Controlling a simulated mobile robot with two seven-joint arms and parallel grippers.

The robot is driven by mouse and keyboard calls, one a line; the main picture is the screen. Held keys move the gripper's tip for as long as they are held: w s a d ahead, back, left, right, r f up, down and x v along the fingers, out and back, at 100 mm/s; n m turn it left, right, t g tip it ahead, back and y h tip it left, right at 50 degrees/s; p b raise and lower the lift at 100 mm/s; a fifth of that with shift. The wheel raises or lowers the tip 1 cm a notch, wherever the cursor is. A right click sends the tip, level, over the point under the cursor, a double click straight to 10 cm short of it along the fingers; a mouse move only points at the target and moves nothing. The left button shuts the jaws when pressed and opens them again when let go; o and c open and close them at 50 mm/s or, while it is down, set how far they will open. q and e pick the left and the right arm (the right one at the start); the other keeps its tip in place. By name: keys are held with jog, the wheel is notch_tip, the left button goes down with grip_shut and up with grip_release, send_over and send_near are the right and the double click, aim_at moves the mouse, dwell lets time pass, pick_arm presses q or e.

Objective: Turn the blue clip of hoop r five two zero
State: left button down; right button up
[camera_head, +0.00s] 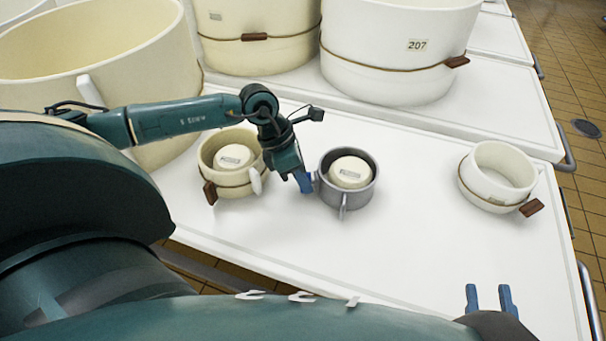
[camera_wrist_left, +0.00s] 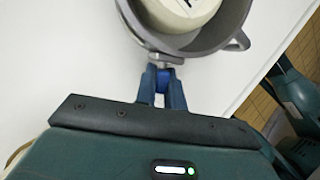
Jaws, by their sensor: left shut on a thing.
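A grey round hoop (camera_head: 370,193) stands on the white table with a cream round block (camera_head: 349,172) inside; the block's label is too small to read. The hoop also shows in the left wrist view (camera_wrist_left: 238,20), with a small handle on its rim side. My left gripper (camera_head: 306,183) is at the hoop's left side. In the left wrist view its fingers (camera_wrist_left: 162,82) are shut on a blue clip (camera_wrist_left: 164,76) at the hoop's outer wall. The clip is mostly hidden by the fingers. My right gripper (camera_head: 489,294) is open and empty near the table's front right.
A cream hoop (camera_head: 233,190) with a brown clip and a block inside stands just left of my left gripper. An empty cream hoop (camera_head: 483,193) with a brown clip stands at the right. Large vats (camera_head: 390,85) line the back. The table's front middle is clear.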

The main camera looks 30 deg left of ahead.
pick_arm(q)
jog(key=shift+d+t+y, duration=0.1)
jog(key=shift+t+y, duration=0.5)
jog(key=shift+t, duration=0.1)
jog(key=shift+m, duration=0.3)
pick_arm(e)
jog(key=shift+r, duration=0.15)
jog(key=shift+a+r+y, duration=0.1)
jog(key=shift+a+y, duration=0.05)
jog(key=shift+y, duration=0.15)
jog(key=shift+s, duration=0.1)
pick_arm(q)
jog(key=c, duration=1.8)
grip_release()
jog(key=shift+o, duration=0.2)
jog(key=p+v, duration=0.2)
jog(key=v, duration=1.1)
jog(key=shift+s+d+p, duration=0.2)
jog(key=shift+s+p, duration=0.1)
jog(key=shift+p, duration=0.1)
pick_arm(e)
jog(key=shift+w+d+m+g+h, duration=0.3)
jog(key=shift+d+m+g+h, duration=0.45)
jog(key=shift+h, duration=0.35)
